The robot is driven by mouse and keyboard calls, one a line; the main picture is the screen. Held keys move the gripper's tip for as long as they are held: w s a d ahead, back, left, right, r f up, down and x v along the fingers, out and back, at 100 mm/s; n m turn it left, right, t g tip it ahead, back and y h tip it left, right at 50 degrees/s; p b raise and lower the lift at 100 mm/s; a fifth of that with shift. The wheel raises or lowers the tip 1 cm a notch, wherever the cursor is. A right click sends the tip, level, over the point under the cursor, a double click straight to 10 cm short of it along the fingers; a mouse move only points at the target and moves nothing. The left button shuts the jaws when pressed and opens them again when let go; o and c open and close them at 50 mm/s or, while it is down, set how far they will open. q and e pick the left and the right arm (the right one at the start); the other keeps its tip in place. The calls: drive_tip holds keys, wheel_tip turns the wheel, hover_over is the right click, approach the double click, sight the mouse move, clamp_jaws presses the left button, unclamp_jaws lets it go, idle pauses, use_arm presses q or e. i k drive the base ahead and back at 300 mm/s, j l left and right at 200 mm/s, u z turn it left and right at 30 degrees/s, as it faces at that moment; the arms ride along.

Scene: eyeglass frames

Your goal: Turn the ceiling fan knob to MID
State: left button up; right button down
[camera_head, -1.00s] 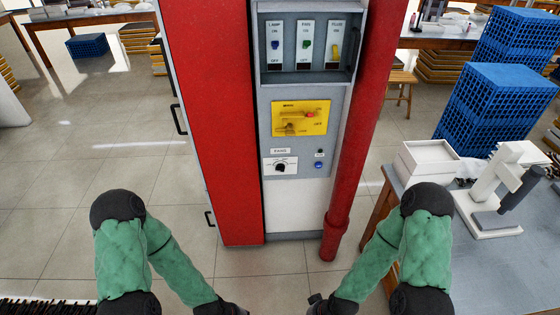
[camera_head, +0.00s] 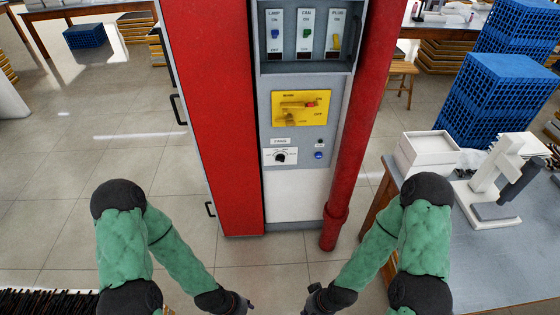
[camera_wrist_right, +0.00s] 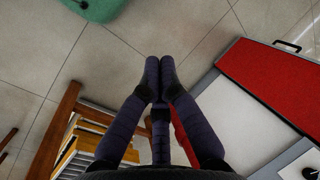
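The small black knob (camera_head: 280,157) sits on a white dial plate (camera_head: 291,156) low on the grey panel of the cabinet. Its scale marks are too small to read, and I cannot tell its setting. My left gripper (camera_head: 247,304) is low in the head view, left of and well short of the panel. Its fingers are too small and dark to judge. My right gripper (camera_head: 308,298) is low and to the right of it, also apart from the panel. In the right wrist view its dark fingers (camera_wrist_right: 159,64) meet at the tips with nothing between them.
Above the knob is a yellow panel (camera_head: 300,108) with a rotary handle, and higher up are lamp, fan and plug switches (camera_head: 304,32). A blue button (camera_head: 319,155) is right of the knob. A red pipe (camera_head: 350,150) runs down the cabinet's right side. A grey table (camera_head: 500,260) stands at right.

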sight(279, 158)
drive_tip(key=i+l, duration=0.35)
drive_tip(key=l, duration=0.2)
drive_tip(key=i+l+u, duration=0.1)
drive_tip(key=i+l, duration=0.3)
drive_tip(key=i+u, duration=0.1)
drive_tip(key=u, duration=0.25)
drive_tip(key=l+u, duration=0.15)
drive_tip(key=u, duration=0.25)
drive_tip(key=i+l+u, duration=0.1)
drive_tip(key=u, duration=0.25)
drive_tip(key=i+l, duration=0.25)
